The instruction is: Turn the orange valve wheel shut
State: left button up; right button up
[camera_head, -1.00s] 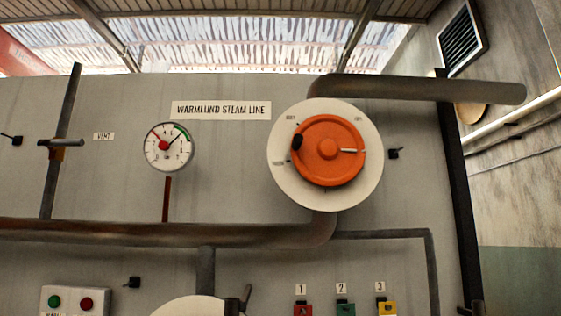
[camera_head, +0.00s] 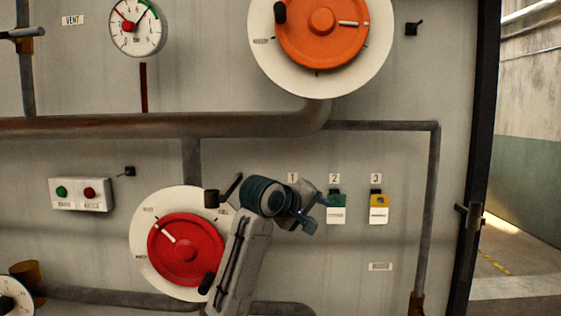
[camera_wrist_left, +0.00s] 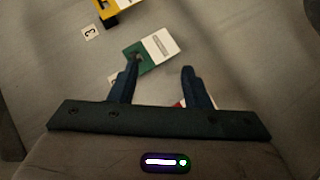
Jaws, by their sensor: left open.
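The orange valve wheel (camera_head: 335,45) is at the top of the head view, on a white round dial plate (camera_head: 268,68), and its upper edge is cut off. It has a dark knob (camera_head: 280,12) on its left and a white pointer bar (camera_head: 353,24) to the right of its hub. My left gripper (camera_head: 316,207) is well below the wheel, in front of the panel by the numbered tags, and touches no part of the wheel. In the left wrist view its two fingers (camera_wrist_left: 160,68) are apart, with nothing clearly held between them. My right gripper is not in view.
A red wheel (camera_head: 190,232) on another white dial is partly behind my left arm. A green tag (camera_head: 336,210) and a yellow tag (camera_head: 378,208) hang right of my gripper. A thick pipe (camera_head: 230,124) runs below the orange wheel. Bare panel lies between pipe and tags.

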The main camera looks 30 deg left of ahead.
pick_arm(q)
jog(key=s+r+t, duration=0.1)
jog(key=s+r, duration=0.1)
jog(key=r, duration=0.5)
jog(key=s+a+r+n, duration=0.1)
jog(key=s+r, duration=0.1)
jog(key=r, duration=0.4)
jog(key=s+r+n+t+h, duration=0.1)
jog(key=s+r, duration=0.1)
jog(key=r, duration=0.5)
jog(key=shift+s+a+r+t+p, duration=0.15)
jog(key=shift+a+r+t+p, duration=0.15)
jog(key=shift+a+r, duration=0.05)
jog(key=n+t+h, duration=0.1)
jog(key=n+t, duration=0.2)
send_near(280, 19)
jog(key=p+x, duration=0.2)
jog(key=x, duration=0.1)
jog(key=r+p+x, duration=0.1)
jog(key=p+x, duration=0.1)
jog(key=x, duration=0.1)
jog(key=p+x, duration=0.2)
jog(key=x, duration=0.1)
jog(key=shift+r, duration=0.25)
jog(key=shift+w+d+f, duration=0.1)
jog(key=shift+w+d, duration=0.05)
jog(key=shift+w, duration=0.25)
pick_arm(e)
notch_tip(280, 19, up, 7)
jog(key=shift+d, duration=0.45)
